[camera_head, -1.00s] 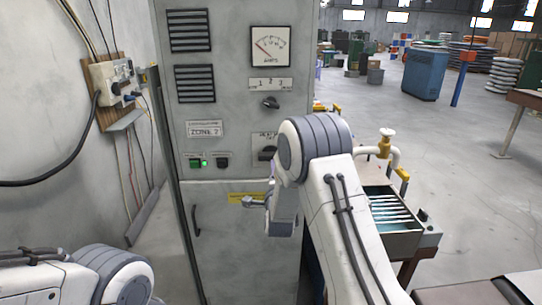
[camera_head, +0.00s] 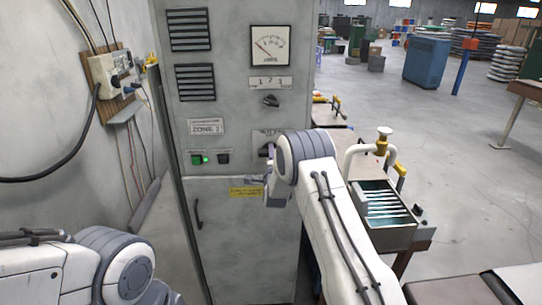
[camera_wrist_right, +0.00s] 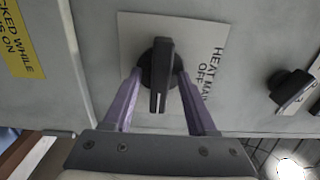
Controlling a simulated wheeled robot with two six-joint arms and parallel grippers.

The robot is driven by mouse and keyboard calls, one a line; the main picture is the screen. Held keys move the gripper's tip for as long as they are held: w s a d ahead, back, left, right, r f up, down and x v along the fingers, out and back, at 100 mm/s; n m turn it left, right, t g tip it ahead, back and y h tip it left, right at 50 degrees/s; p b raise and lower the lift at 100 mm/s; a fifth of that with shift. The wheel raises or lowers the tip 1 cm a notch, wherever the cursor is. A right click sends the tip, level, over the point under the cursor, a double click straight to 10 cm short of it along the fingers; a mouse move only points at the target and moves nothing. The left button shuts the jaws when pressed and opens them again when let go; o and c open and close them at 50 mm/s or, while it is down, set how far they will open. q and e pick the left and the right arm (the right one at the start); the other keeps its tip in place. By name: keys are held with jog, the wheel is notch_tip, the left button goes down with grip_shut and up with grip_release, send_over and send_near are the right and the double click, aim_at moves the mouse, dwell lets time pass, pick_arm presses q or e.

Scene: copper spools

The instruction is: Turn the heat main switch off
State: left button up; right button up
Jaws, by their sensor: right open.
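The heat main switch (camera_wrist_right: 160,72) is a black rotary knob on a pale label plate, on the front of a grey cabinet (camera_head: 240,225). In the right wrist view its bar handle points toward my gripper. The label beside it reads "HEAT MAI…" and "OFF", partly covered. My right gripper (camera_wrist_right: 161,90) is open, with one purple finger on each side of the knob. I cannot tell whether either finger touches it. In the head view the switch (camera_head: 265,151) is partly hidden by my right arm. My left arm shows at the lower left, its gripper out of view.
Another black knob (camera_head: 271,101) and an amps meter (camera_head: 270,46) sit above the switch. A green-lit button (camera_head: 198,160) is to its left. A yellow label (camera_head: 246,193) is below. A bench with a slotted tank (camera_head: 390,215) stands right of the cabinet.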

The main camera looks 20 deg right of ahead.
grip_shut()
jog(key=shift+f+n+b, duration=0.1)
jog(key=shift+n+b, duration=8.7)
jog(key=shift+n, duration=0.1)
